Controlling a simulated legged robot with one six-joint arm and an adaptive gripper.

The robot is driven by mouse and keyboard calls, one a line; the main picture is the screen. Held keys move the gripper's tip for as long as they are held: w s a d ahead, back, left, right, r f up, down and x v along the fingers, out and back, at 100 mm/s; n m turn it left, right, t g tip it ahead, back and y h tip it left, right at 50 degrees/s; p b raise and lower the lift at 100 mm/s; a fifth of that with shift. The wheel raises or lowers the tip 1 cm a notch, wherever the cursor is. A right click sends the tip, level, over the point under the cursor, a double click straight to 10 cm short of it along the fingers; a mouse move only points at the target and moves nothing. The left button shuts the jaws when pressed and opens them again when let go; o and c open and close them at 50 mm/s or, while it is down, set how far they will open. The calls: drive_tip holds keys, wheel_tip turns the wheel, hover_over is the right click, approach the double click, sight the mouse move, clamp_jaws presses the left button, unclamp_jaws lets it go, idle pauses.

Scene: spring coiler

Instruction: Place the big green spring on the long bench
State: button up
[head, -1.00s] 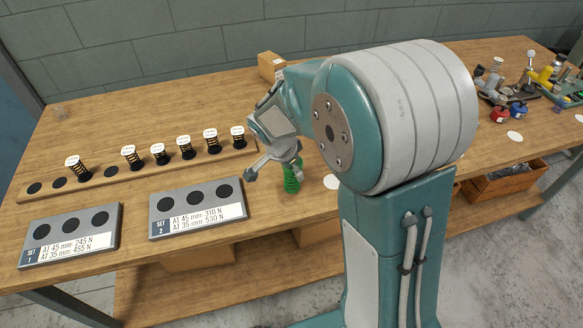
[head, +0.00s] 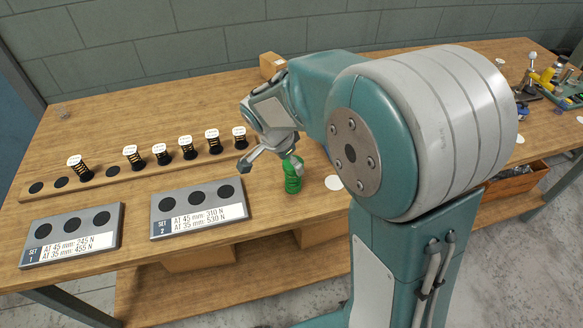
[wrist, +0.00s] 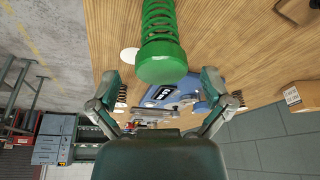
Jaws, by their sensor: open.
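The big green spring (head: 293,178) stands upright on the wooden long bench (head: 268,208), close to its front edge. In the wrist view the green spring (wrist: 160,40) shows above the open fingers, with its flat green end cap facing me. My gripper (head: 270,160) is open and empty, just above and left of the spring in the head view. In the wrist view its two fingers (wrist: 163,88) are spread wide, with nothing between them. The fingers look apart from the spring.
Several black springs with white tags (head: 161,154) stand along a wooden strip on the left. Two grey plates, SET 1 (head: 70,250) and SET 2 (head: 198,227), lie at the front left. A white disc (head: 333,183) lies right of the green spring. A cardboard box (head: 272,65) stands at the back.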

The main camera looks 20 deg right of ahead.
drive_tip(key=v, duration=0.8)
drive_tip(key=s+d+r+n+t+y, duration=0.1)
drive_tip(key=s+r+n+t, duration=0.1)
drive_tip(key=s+n, duration=0.4)
drive_tip(key=s+d+r+n+t+y, duration=0.2)
drive_tip(key=s+n, duration=0.5)
drive_tip(key=s, duration=0.6)
drive_tip(key=shift+s+d+r+n, duration=0.2)
drive_tip(key=shift+d+r+n, duration=0.1)
drive_tip(key=shift+r, duration=0.1)
drive_tip(key=shift+c, duration=0.3)
